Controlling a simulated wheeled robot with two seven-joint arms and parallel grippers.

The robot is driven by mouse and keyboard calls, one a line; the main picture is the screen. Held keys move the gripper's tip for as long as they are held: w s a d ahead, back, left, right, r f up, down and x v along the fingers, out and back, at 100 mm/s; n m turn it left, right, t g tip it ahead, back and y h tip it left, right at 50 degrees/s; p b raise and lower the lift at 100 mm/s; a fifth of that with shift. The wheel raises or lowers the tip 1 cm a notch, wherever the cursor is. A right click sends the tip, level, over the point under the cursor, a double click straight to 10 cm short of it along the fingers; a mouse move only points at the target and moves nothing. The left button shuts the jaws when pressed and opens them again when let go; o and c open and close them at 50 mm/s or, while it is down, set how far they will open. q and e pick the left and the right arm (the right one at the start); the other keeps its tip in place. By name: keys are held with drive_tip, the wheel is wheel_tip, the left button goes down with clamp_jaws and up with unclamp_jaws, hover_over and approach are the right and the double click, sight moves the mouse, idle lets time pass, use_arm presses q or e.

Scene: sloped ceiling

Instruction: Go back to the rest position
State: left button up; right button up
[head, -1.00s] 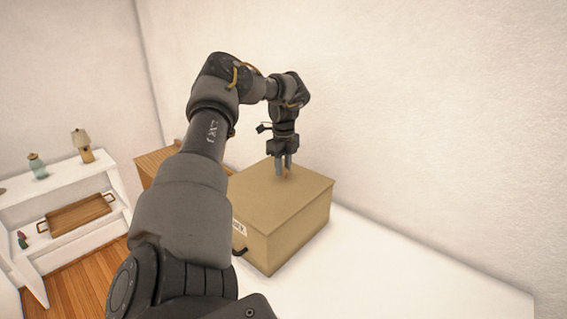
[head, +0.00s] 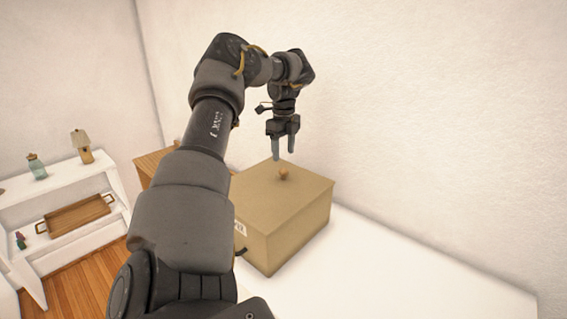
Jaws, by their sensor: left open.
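My left gripper (head: 284,156) is open and empty, pointing down above a tan box. The tan box (head: 285,215) sits on a white surface, with a pale label and a dark handle on its left side. A small round brown object (head: 284,174) rests on top of the box, just below my fingertips and apart from them. My left arm comes in from the lower left and hides part of the box's left side. My right gripper is not in view.
The white surface (head: 400,275) is clear to the right of the box. A plain wall stands behind it. A wooden piece (head: 153,162) stands behind my arm.

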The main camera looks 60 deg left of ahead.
use_arm(q)
drive_tip(key=shift+r, duration=2.4)
